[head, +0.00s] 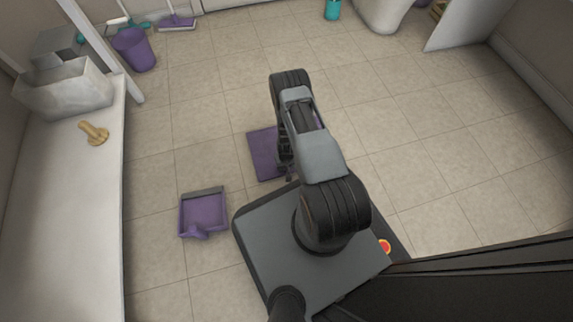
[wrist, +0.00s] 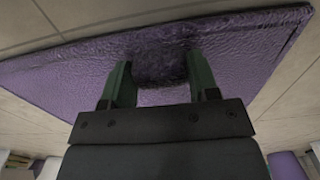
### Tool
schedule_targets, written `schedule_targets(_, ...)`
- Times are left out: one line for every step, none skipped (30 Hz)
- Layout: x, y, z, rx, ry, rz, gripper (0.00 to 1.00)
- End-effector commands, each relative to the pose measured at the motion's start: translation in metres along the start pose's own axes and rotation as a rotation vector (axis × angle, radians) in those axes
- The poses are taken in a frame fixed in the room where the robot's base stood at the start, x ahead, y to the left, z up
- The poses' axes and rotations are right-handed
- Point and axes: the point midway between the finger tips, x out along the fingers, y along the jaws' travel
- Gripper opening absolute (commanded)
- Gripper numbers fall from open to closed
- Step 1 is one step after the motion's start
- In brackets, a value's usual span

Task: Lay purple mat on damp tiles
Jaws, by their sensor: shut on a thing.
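The purple mat (head: 264,153) shows in the head view just beyond the front of my base, partly hidden by my arm. In the wrist view the mat (wrist: 60,75) fills much of the upper picture, with its textured face and a dark patch between the fingers. My gripper (wrist: 158,75) has its two green fingertips against the mat and is shut on it. In the head view my gripper is mostly hidden behind my arm. I cannot tell whether the mat touches the floor. The floor tiles (head: 420,130) are beige; no damp patch stands out.
A purple dustpan (head: 204,213) lies on the floor left of my base. A white counter (head: 75,220) with a basin (head: 65,92) runs along the left. The floor at right is clear.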

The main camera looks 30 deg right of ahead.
Motion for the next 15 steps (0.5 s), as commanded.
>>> schedule_targets(0.0005,0.0000,-0.0004,0.000,0.001,0.000,0.13)
schedule_targets(0.0008,0.0000,-0.0004,0.000,0.001,0.000,0.13)
schedule_targets(0.0013,0.0000,-0.0004,0.000,0.001,0.000,0.13)
schedule_targets(0.0010,0.0000,-0.0005,0.000,0.001,0.000,0.58)
schedule_targets(0.0010,0.0000,-0.0005,0.000,0.001,0.000,0.61)
schedule_targets(0.0010,0.0000,-0.0005,0.000,0.001,0.000,0.65)
schedule_targets(0.0010,0.0000,-0.0005,0.000,0.001,0.000,0.67)
schedule_targets(0.0010,0.0000,-0.0004,0.000,0.001,0.000,0.70)
schedule_targets(0.0010,0.0000,-0.0004,0.000,0.001,0.000,0.74)
schedule_targets(0.0010,0.0000,-0.0004,0.000,0.001,0.000,0.77)
schedule_targets(0.0010,0.0000,-0.0004,0.000,0.001,0.000,0.80)
schedule_targets(0.0010,0.0000,-0.0003,0.000,0.001,0.000,0.84)
schedule_targets(0.0010,0.0000,-0.0003,0.000,0.001,0.000,0.85)
schedule_targets(0.0011,0.0000,-0.0003,0.000,0.001,0.000,0.85)
schedule_targets(0.0011,0.0000,-0.0002,0.000,0.001,0.000,0.85)
